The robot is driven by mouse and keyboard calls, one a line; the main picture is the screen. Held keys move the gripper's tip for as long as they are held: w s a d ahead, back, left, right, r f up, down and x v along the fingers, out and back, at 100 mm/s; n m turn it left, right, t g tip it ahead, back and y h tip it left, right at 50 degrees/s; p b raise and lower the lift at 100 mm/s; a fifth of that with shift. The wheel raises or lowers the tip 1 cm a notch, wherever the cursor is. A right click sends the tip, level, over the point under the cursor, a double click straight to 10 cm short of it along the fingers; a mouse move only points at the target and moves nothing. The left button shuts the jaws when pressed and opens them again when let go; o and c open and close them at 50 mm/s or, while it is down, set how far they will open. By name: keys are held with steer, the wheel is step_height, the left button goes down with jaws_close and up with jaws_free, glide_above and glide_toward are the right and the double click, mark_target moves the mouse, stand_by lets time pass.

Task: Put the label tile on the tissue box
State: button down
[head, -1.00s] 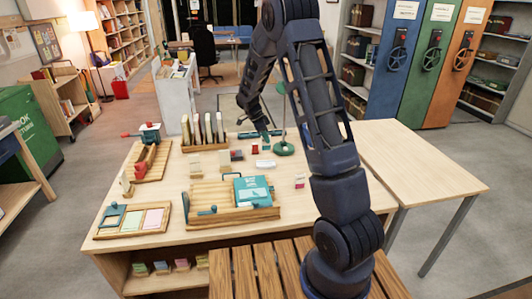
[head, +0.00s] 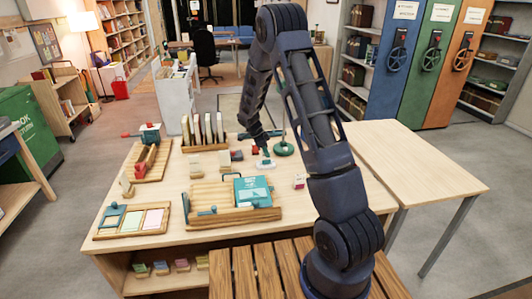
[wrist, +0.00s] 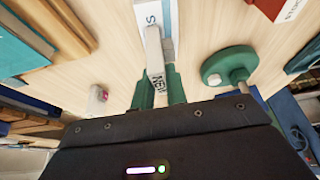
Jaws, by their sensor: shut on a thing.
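My gripper (head: 265,158) has green fingers and points down near the middle of the table. In the wrist view my gripper (wrist: 158,90) is shut on a pale label tile (wrist: 155,62) lettered "NEW", which stands on edge between the fingers. A white and blue-grey box with a printed "S", seemingly the tissue box (wrist: 141,14), lies just beyond the tile. In the head view the tissue box (head: 262,165) is small, low and white, right by the fingertips. I cannot tell whether the tile touches it. The tile is too small to make out in the head view.
A green round-based stand (head: 283,149) is close behind on the right. A small white and pink block (head: 298,182) stands to the front right. A wooden tray (head: 215,218) with a teal book (head: 252,190) is in front. The side table (head: 410,165) at right is bare.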

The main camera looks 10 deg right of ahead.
steer(key=shift+f, duration=0.1)
steer(key=c, duration=1.4)
jaws_free()
